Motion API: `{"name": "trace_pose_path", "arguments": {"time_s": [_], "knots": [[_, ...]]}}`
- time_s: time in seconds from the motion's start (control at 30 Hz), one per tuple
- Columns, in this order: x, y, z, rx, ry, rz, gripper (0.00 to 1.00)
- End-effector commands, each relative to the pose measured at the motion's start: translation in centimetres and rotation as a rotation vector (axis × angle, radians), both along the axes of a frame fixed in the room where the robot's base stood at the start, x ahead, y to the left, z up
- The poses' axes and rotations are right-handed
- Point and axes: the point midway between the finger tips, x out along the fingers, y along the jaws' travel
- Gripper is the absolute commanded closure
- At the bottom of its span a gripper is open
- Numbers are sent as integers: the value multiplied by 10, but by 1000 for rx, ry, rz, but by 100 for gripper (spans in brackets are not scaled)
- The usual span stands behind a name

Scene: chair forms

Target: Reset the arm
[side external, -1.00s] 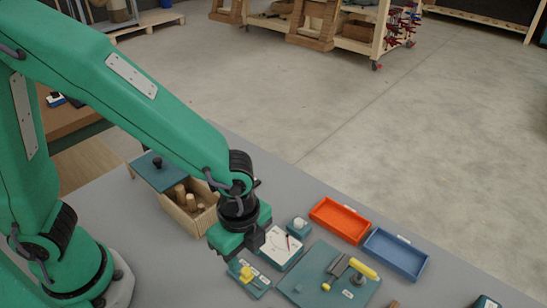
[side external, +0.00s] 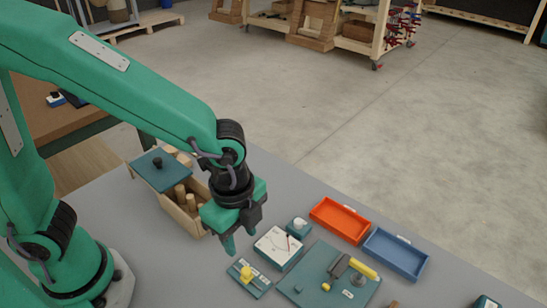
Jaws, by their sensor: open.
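My gripper (side external: 242,238) is open and empty, with its fingers pointing down. It hangs above the grey table (side external: 165,265), left of the white-topped gauge box (side external: 278,247) and in front of the wooden box (side external: 184,205). Its fingertips appear just above and behind the small teal block with a yellow knob (side external: 247,274). I cannot tell its exact height over the table. The gripper body hides part of the wooden box.
The wooden box holds several wooden pegs, and a teal lid (side external: 160,171) with a black knob sits over its left part. An orange tray (side external: 340,220) and a blue tray (side external: 396,253) stand at the right. A teal board (side external: 312,285) carries a yellow-handled tool (side external: 363,268).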

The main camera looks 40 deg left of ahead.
Motion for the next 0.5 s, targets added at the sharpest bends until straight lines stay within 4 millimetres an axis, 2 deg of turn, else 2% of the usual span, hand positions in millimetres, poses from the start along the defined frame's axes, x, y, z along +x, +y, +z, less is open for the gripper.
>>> {"name": "trace_pose_path", "arguments": {"time_s": [0.17,0.5], "knots": [[9,27,22,-39,-44,177,59],[15,98,72,-147,-160,658,59]]}}
